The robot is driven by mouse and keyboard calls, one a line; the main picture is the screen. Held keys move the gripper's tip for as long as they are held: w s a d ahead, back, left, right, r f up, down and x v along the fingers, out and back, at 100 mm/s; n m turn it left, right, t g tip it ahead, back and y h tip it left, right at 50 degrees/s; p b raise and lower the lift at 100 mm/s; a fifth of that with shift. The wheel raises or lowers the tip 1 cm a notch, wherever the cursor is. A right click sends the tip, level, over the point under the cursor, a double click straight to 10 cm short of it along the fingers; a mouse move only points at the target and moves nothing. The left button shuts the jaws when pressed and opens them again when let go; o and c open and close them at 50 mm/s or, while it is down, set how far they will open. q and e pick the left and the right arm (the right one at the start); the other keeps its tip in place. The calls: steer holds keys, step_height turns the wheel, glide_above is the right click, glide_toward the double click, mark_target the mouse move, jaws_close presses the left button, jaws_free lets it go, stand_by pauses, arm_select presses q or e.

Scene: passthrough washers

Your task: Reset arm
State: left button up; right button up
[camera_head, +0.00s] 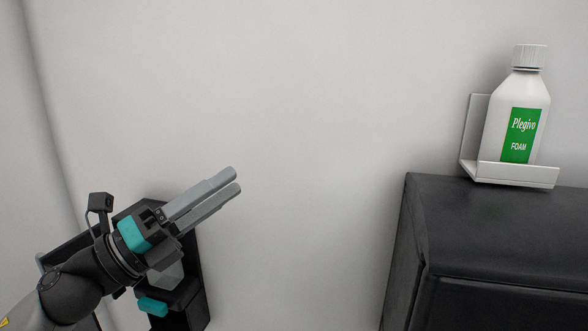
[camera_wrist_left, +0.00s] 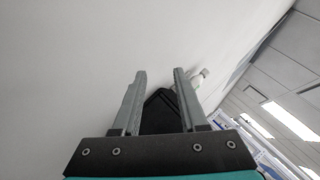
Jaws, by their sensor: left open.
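My left gripper (camera_head: 237,181) is raised in front of the white wall, at the lower left of the head view, pointing up and to the right. Its two grey fingers are apart with nothing between them; the left wrist view also shows the open fingers (camera_wrist_left: 158,75). It touches nothing that I can see. My right gripper is in neither view.
A white bottle (camera_head: 516,110) with a green label stands in a white holder (camera_head: 517,174) at the right, above a black cabinet (camera_head: 490,235). A dark object (camera_head: 190,295) is partly hidden behind my left gripper. The wall (camera_head: 300,90) between is bare.

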arm_select(q)
steer(key=w+a+f+n+t+y, duration=0.2)
steer(key=a+f+n+t+y, duration=0.15)
steer(key=f+n+y, duration=0.5)
steer(key=w+a+f+n+t+y, duration=0.1)
steer(key=a+f+n+t+y, duration=0.4)
steer(key=n, duration=0.7)
steer(key=s+f+n+g+y, duration=0.5)
steer(key=f+n+g+y, duration=0.15)
steer(key=f, duration=0.35)
steer(key=s+d+f+n+g+h, duration=0.1)
steer(key=s+f+n+g, duration=0.4)
steer(key=s+f, duration=0.5)
steer(key=s+d+f+n+g, duration=0.2)
steer(key=s+f+g, duration=0.45)
steer(key=s, duration=0.45)
step_height(320, 180, down, 29)
steer(key=s+b, duration=0.3)
steer(key=b, duration=0.4)
steer(key=s+a+f+g+b, duration=0.2)
steer(key=s+f+b, duration=0.3)
steer(key=s+f, duration=0.9)
step_height(320, 180, down, 4)
steer(key=shift+s+a+f, duration=0.15)
steer(key=shift+a+f, duration=0.05)
steer(key=shift+a, duration=0.4)
